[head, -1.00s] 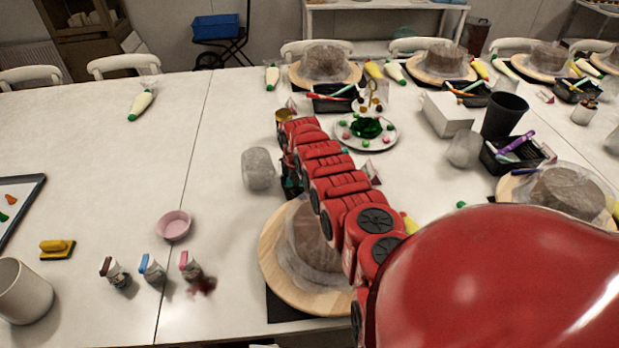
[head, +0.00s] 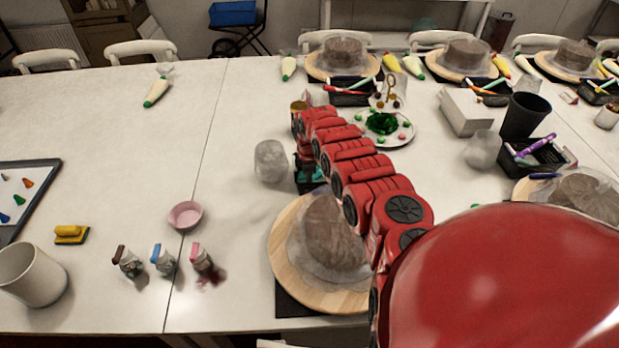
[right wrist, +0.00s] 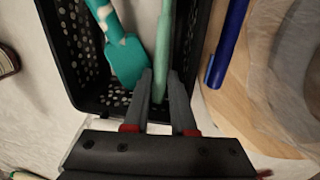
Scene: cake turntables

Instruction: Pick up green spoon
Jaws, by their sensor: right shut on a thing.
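A pale green handle, which I take for the green spoon (right wrist: 164,45), stands between the fingers of my right gripper (right wrist: 161,75) in the right wrist view. The gripper is shut on it, at the near end of a black perforated basket (right wrist: 62,62). A teal tool with a broad end (right wrist: 126,60) lies in the basket just left of the fingers. The head view shows the gripper (head: 306,160) pointing down at the basket (head: 300,186), mostly hiding it and the spoon. The spoon's other end is not visible. My left gripper is not in view.
A cake on a wooden turntable (head: 285,262) stands close in front of the basket. A clear jar (head: 271,161) stands to its left and a plate with green decoration (head: 402,137) behind right. A blue pen (right wrist: 226,45) lies right of the basket.

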